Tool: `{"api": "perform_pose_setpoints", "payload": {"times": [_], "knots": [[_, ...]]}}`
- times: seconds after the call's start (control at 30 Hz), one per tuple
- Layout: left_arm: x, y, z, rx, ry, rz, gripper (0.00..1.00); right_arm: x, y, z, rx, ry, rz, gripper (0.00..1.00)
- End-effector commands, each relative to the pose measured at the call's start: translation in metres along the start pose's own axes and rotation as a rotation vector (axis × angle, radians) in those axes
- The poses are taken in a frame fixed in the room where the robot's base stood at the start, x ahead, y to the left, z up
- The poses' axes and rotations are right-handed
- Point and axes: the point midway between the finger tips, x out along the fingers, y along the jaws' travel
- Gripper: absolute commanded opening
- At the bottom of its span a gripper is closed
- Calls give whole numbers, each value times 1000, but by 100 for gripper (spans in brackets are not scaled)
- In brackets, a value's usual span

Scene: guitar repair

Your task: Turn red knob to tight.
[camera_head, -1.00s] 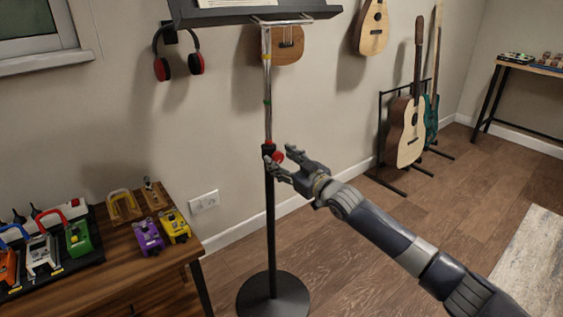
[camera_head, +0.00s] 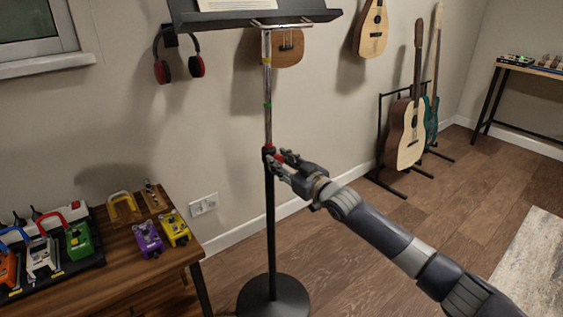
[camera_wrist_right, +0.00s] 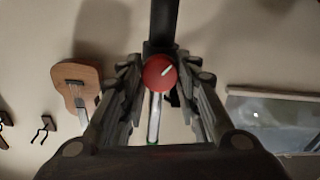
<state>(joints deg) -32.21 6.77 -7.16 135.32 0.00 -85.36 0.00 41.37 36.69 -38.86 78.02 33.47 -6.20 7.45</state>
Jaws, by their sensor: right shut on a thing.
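The red knob (camera_head: 280,153) sits on the collar of the black and chrome music stand (camera_head: 270,215). In the right wrist view the red knob (camera_wrist_right: 160,72) faces the camera, with a pale line slanting to the upper right. My right gripper (camera_head: 282,162) is shut on the knob, with a finger on either side of it. In the head view the fingers partly hide the knob. My left gripper is not in view.
The stand's black tray (camera_head: 250,16) is above and its round base (camera_head: 273,298) is on the floor. A wooden table (camera_head: 110,275) with several colourful pedals is at the left. Guitars stand on a rack (camera_head: 380,130) at the right.

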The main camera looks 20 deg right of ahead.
Motion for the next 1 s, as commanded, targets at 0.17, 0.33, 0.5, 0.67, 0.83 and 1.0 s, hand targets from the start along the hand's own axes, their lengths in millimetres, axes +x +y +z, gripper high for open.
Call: {"api": "perform_pose_setpoints", "payload": {"times": [0.17,0.33,0.5,0.67,0.83,1.0], "knots": [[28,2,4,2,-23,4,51,0,1,-1,94,-2,0,6],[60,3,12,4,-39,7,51,0,1,-2,232,-3,1,6],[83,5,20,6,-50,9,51,0,1,-1,394,-1,0,6],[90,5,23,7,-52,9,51,0,1,1,547,-1,0,6],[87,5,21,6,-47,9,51,0,2,2,710,0,0,6],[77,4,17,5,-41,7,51,0,2,3,871,-1,0,6]]}}
